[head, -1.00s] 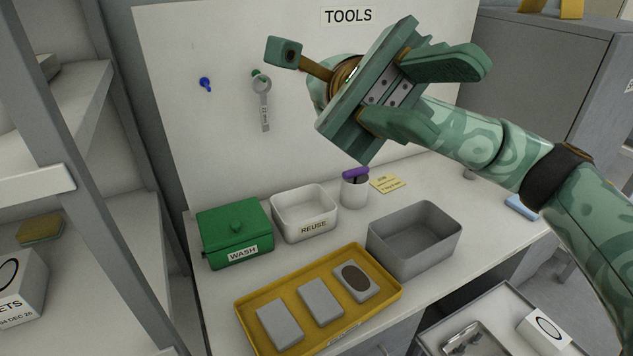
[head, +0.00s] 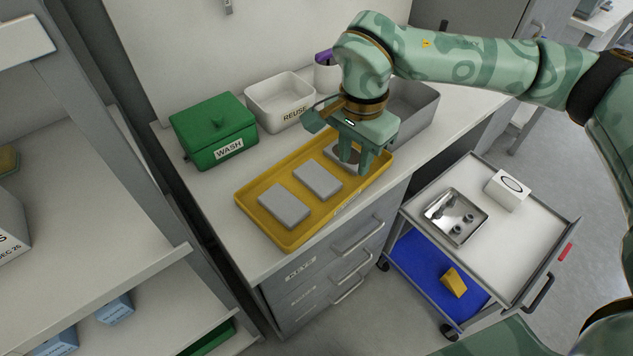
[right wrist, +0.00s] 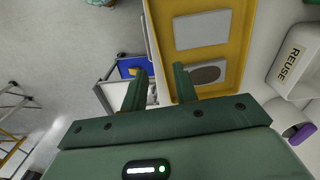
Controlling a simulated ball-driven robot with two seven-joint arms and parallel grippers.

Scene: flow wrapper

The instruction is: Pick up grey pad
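Grey pads lie in a row in a yellow tray (head: 300,236) on the counter. The left pad (head: 284,206) and the middle pad (head: 318,180) are plain grey. The third, with a dark oval (right wrist: 208,73), is partly hidden behind my right gripper (head: 363,166) in the head view. That gripper points down over the tray's right end, open and empty. A plain pad (right wrist: 202,30) shows beyond. My left gripper is not in view.
A green WASH box (head: 213,130), a white REUSE bin (head: 280,101) and a grey bin (head: 415,108) stand behind the tray. A cart (head: 520,235) with a metal tray (head: 455,216) and white box (head: 507,190) is at right. Shelving (head: 110,180) is at left.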

